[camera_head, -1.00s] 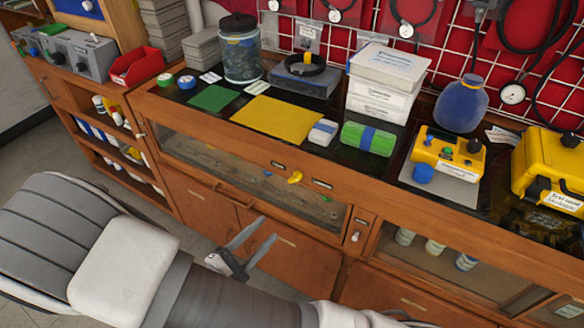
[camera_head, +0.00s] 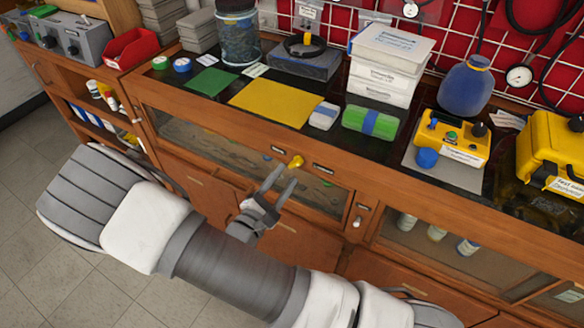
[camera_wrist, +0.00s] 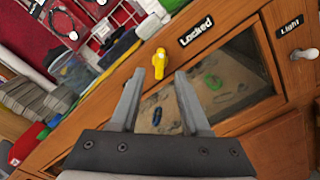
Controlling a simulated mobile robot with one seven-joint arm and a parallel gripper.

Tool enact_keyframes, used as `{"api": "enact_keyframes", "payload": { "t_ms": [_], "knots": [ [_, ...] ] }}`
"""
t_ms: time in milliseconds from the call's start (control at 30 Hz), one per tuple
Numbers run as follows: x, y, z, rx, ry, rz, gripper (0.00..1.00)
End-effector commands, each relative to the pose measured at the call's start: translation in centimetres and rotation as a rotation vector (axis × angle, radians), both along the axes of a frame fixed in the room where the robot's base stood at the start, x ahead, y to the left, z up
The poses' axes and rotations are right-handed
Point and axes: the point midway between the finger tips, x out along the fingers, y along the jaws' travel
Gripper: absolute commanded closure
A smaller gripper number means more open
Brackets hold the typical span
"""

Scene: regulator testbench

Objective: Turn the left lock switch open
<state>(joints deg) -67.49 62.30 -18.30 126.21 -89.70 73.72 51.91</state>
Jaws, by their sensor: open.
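The lock switch is a small yellow knob (camera_head: 296,161) on the wooden front rail of the cabinet, above the glass pane, between two dark labels. In the wrist view the yellow knob (camera_wrist: 160,63) stands just beyond the fingertips, and the label to its right reads "Locked" (camera_wrist: 196,32). My gripper (camera_head: 281,177) is open and empty, in front of the cabinet and close below the knob. In the wrist view my gripper (camera_wrist: 156,75) has the knob roughly between its two fingers, which appear apart from it.
The glass-fronted compartment (camera_head: 220,143) lies behind my gripper, with small objects inside. A white knob (camera_head: 357,221) is on the front to the right. The counter above carries a yellow mat (camera_head: 275,102), a green roll (camera_head: 360,122) and a yellow device (camera_head: 453,140). The floor in front is clear.

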Motion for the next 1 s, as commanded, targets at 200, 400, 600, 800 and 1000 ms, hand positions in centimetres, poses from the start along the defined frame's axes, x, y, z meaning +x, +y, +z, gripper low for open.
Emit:
{"api": "enact_keyframes", "payload": {
  "t_ms": [200, 400, 600, 800, 1000],
  "knots": [
    [2.7, -1.8, -0.1, 0.000, 0.000, -0.001, 0.54],
    [3.6, -2.4, 0.0, -0.001, 0.001, 0.001, 0.54],
    [3.6, -2.4, 0.0, 0.000, 0.000, 0.001, 0.54],
    [3.6, -2.4, 0.0, 0.000, 0.001, 0.001, 0.83],
    [3.6, -2.4, 0.0, 0.000, 0.001, 0.001, 1.00]
  ]
}}
